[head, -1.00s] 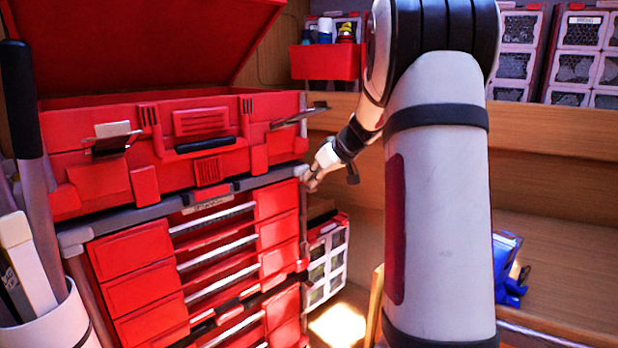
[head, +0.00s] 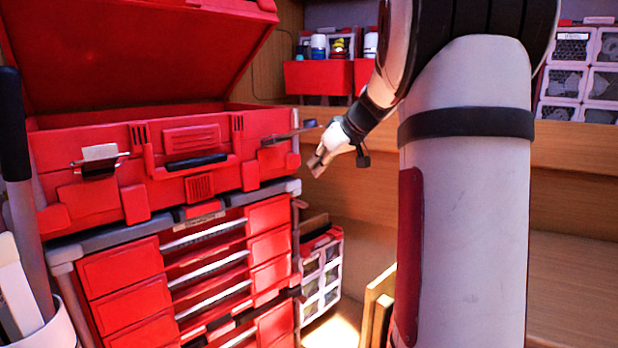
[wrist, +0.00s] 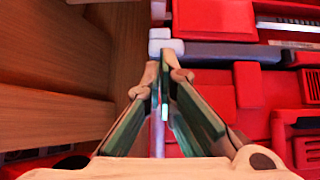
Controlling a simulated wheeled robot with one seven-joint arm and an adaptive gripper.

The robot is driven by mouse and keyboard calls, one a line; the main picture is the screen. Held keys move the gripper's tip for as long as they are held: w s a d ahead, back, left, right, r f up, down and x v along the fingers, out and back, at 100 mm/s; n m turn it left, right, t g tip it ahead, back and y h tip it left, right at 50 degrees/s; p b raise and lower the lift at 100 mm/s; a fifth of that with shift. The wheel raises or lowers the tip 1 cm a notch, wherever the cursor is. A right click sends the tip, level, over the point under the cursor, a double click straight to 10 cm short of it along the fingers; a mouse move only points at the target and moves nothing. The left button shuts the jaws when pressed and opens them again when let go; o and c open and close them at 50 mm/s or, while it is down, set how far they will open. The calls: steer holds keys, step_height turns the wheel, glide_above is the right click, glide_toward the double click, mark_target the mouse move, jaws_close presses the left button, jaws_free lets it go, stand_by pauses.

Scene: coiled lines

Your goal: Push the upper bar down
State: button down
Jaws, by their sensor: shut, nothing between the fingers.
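A grey bar (head: 112,231) runs along the front of the red tool cabinet, between the upper red case and the drawers. Its pale right end (head: 293,187) sticks out at the corner. The bar also shows in the wrist view (wrist: 215,52). A thin metal flap (head: 290,134) juts out at the case's upper right; which part is the upper bar I cannot tell for sure. My gripper (head: 316,168) is shut and empty, to the right of the case and slightly above the bar's end. In the wrist view its fingertips (wrist: 165,66) appear just below that pale end; contact is unclear.
The case's red lid (head: 140,50) stands open. Drawers (head: 210,265) lie below the bar. A small parts organizer (head: 321,272) stands right of the cabinet. Wooden shelves (head: 480,190) and red bins (head: 320,77) are behind. My arm hides part of the right side.

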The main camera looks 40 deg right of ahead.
steer(key=shift+v, duration=1.5)
steer(key=shift+d, duration=0.1)
